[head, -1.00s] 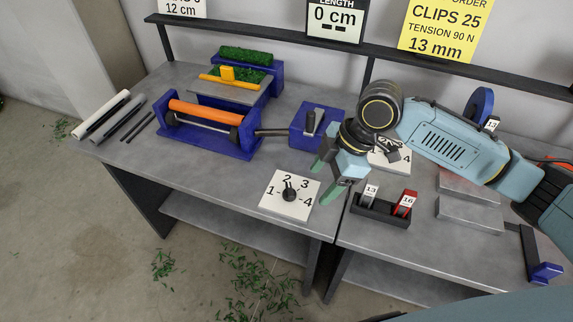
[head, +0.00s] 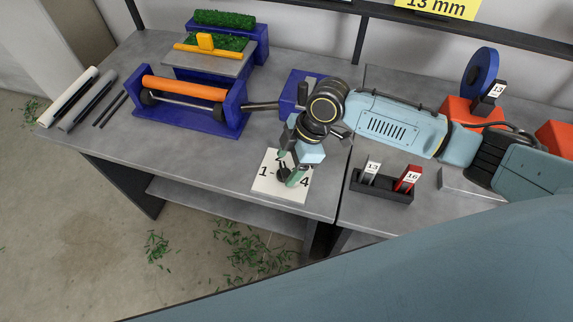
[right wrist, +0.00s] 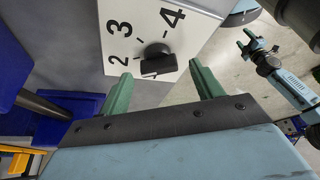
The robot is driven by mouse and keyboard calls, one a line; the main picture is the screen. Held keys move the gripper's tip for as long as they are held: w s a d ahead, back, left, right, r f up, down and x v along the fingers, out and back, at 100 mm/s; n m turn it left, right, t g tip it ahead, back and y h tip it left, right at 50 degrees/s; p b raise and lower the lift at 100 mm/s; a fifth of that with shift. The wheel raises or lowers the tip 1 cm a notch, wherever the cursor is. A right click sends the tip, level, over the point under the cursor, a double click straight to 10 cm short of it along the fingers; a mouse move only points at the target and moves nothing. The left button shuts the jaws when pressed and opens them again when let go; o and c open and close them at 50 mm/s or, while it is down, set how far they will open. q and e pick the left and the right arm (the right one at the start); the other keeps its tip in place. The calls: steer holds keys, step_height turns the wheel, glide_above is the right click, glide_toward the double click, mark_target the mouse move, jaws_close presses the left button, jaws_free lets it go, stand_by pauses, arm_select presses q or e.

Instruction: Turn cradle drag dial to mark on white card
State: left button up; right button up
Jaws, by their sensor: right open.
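The dial is a black knob on a white card (head: 264,184) with numbers on it, near the front edge of the table. In the right wrist view the knob (right wrist: 157,60) sits on the card (right wrist: 200,32), with 2, 3 and 4 showing. Which number it points at is unclear. My right gripper (head: 290,168) is over the card and partly hides the knob and numbers. In the right wrist view its green fingers (right wrist: 160,80) are open, one toward each side of the knob, with nothing held. My left gripper (right wrist: 251,43) shows small in the right wrist view; its opening is unclear.
The blue cradle (head: 190,122) with an orange roller (head: 185,88) stands left of the card. A blue block (head: 292,86) is behind the gripper. A black holder (head: 378,191) with tags 13 and 16 stands right of the card. Rods (head: 70,98) lie at far left.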

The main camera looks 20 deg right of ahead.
steer(key=shift+a+f, duration=0.2)
steer(key=shift+f, duration=0.35)
steer(key=shift+c, duration=0.8)
steer(key=c, duration=0.8)
steer(key=shift+r+m+p, duration=0.1)
steer(key=shift+m+p, duration=0.3)
steer(key=shift+p, duration=0.45)
steer(key=m+t+p, duration=0.1)
steer(key=m+p, duration=0.1)
steer(key=p, duration=0.2)
steer(key=m+t+h+p, duration=0.1)
steer(key=m+p, duration=0.2)
steer(key=p, duration=0.1)
steer(key=m+p, duration=0.3)
steer(key=p, duration=0.1)
steer(key=shift+s+a+r+t+p, duration=0.1)
steer(key=shift+s+a+t+p, duration=0.15)
steer(key=shift+t+p, duration=0.15)
arm_select(q)
step_height(320, 180, up, 17)
steer(key=p, duration=0.2)
steer(key=shift+s+p, duration=0.35)
arm_select(e)
steer(key=shift+w+m+t+h, duration=0.1)
steer(key=shift+m+t+h, duration=0.45)
steer(key=shift+m, duration=1.05)
steer(key=shift+f, duration=0.2)
